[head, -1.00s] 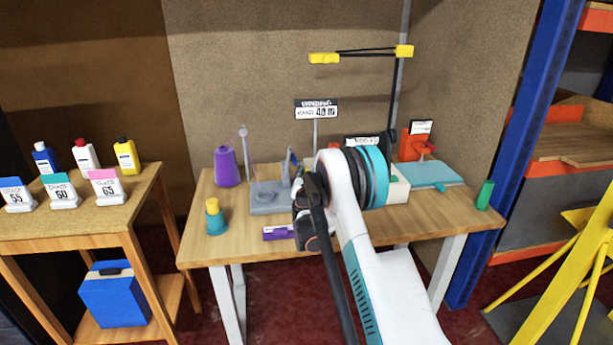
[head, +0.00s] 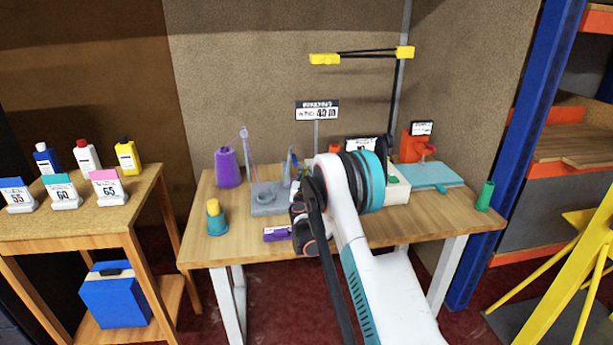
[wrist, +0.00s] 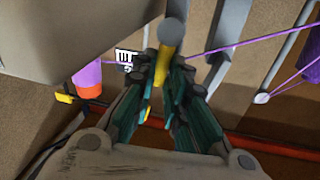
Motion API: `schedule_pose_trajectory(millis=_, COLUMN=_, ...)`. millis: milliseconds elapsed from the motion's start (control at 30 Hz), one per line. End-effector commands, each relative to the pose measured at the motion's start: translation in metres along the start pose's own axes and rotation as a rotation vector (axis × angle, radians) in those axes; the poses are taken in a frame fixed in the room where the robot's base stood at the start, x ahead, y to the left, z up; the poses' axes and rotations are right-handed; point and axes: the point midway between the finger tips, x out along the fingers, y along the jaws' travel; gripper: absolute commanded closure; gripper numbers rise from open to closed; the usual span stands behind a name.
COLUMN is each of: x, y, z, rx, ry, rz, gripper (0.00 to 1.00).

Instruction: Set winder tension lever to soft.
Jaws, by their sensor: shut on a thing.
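The winder stands on the wooden table in the head view, with a grey base (head: 266,208) and a thin upright guide with purple yarn. My arm covers its right part there. In the wrist view a lever with a round grey knob (wrist: 172,32) and a yellow shaft (wrist: 163,66) stands between the teal fingers of my gripper (wrist: 182,68). My gripper is shut on this lever, and the yellow shaft lies close to the left finger. The lever's setting marks cannot be read. My fingertips are hidden behind my arm in the head view.
A purple labelled block (head: 277,233) lies at the table's front edge. A sign (head: 317,110) rises behind the winder.

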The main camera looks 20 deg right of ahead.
Motion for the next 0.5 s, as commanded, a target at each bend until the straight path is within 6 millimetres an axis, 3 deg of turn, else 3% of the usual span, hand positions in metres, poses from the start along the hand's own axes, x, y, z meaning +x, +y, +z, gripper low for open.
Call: schedule_pose_trajectory(millis=500, x=-0.005, y=-0.020, z=0.007, rx=-0.458, ry=0.091, rz=-0.032, gripper=1.00)
